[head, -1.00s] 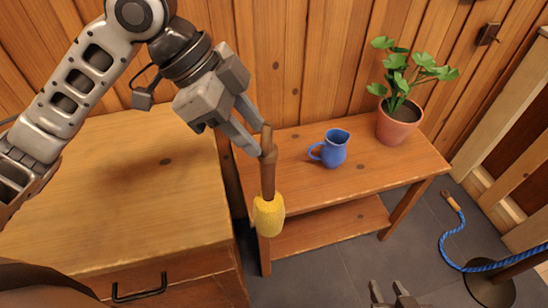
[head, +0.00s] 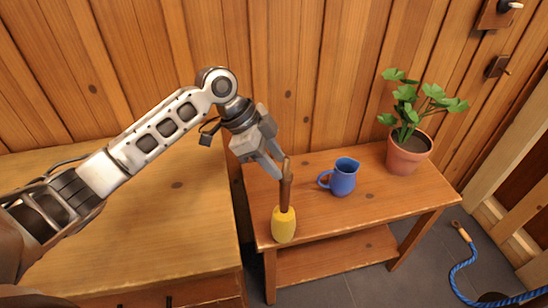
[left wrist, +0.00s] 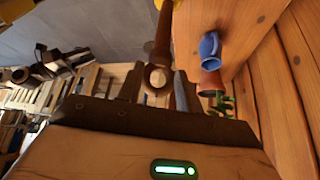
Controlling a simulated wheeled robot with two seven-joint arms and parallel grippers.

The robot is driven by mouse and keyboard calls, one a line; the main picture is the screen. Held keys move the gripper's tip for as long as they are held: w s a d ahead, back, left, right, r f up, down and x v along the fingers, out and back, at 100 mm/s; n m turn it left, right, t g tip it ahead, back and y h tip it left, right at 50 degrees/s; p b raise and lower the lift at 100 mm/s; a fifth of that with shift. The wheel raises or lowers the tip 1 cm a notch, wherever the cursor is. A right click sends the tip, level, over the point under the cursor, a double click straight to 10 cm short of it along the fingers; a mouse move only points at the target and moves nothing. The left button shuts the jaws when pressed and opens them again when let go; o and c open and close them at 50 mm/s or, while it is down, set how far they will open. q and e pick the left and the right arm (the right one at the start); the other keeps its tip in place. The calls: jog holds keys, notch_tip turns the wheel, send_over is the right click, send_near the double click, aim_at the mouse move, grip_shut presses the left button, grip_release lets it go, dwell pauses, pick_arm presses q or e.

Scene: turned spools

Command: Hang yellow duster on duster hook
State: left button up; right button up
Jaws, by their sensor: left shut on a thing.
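The yellow duster has a brown turned handle (head: 286,190) and a yellow head (head: 284,225). My left gripper (head: 276,170) is shut on the upper handle, and the duster hangs nearly upright, head down, in front of the low bench's left end. In the left wrist view the handle (left wrist: 161,45) runs away from between the fingers. Two wooden wall mounts with pegs show at the upper right, a lower one (head: 497,66) and a higher one (head: 498,14) with a pale-tipped peg. I cannot tell which is the duster hook. My right gripper is out of view.
A blue jug (head: 343,178) and a potted plant (head: 408,155) stand on the low bench (head: 375,210), right of the duster. A wooden cabinet (head: 130,220) fills the left. A blue rope (head: 461,277) lies on the floor at right. The wall above the bench is clear.

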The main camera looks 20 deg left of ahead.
pick_arm(q)
jog(key=shift+f, duration=0.2)
jog(key=o, duration=1.1)
jog(key=shift+o, duration=0.2)
jog(key=v, duration=1.2)
jog(key=shift+r, duration=0.1)
